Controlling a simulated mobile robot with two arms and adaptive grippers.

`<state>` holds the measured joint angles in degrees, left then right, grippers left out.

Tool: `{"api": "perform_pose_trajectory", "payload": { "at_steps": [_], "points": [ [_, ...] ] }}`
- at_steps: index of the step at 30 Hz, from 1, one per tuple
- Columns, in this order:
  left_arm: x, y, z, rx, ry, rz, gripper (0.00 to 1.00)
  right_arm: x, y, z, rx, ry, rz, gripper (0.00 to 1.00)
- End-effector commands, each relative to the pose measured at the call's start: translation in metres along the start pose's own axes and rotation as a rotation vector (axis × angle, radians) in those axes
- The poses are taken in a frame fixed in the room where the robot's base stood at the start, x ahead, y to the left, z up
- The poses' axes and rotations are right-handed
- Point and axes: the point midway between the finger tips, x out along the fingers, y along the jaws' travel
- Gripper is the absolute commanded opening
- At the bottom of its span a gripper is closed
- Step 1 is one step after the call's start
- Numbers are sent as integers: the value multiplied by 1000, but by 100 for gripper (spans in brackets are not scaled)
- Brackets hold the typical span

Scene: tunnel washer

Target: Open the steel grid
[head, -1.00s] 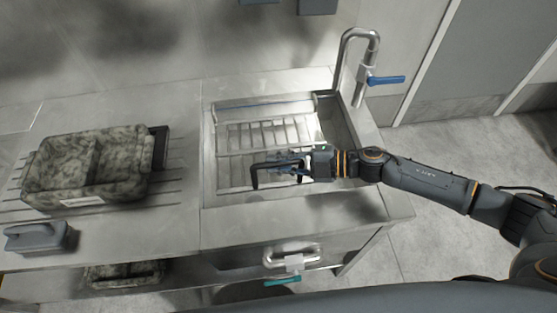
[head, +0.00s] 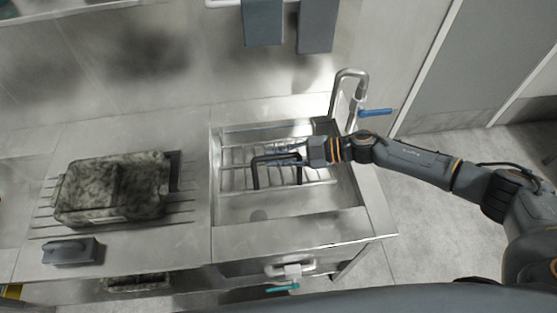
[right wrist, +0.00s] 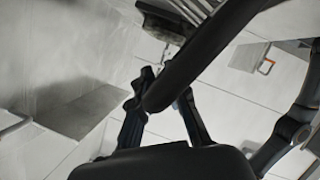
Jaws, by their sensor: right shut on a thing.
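The steel grid (head: 237,166) is a rack of thin bars inside the sink basin (head: 325,204). It sits toward the back and looks tilted up, with the basin floor bare in front of it. A dark U-shaped handle (head: 256,174) stands at the grid. My right gripper (head: 290,160) is shut on this handle, reaching in from the right over the basin. In the right wrist view, the dark handle bar (right wrist: 205,55) crosses close in front of the gripper fingers (right wrist: 165,108). My left gripper is not in view.
A tap with a blue lever (head: 376,112) stands at the basin's back right corner. A speckled tub (head: 85,190) and a grey handled block (head: 70,252) are on the left counter. Dark cloths (head: 263,22) hang on the wall behind.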

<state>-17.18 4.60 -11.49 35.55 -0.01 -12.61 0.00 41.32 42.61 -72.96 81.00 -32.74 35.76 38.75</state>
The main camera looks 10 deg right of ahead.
Motion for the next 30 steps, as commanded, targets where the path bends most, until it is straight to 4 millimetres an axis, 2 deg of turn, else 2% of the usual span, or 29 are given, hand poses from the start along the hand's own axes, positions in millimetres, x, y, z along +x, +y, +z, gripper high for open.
{"api": "perform_pose_trajectory", "payload": {
  "at_steps": [1,12,18,30],
  "points": [
    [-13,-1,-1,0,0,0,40,-3,19,-10,16,4,1,0],
    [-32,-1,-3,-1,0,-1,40,-8,67,-19,12,3,5,0],
    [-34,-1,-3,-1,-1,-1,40,-8,79,-20,13,2,6,0],
    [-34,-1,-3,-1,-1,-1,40,-9,82,-18,13,-1,7,0]
  ]
}}
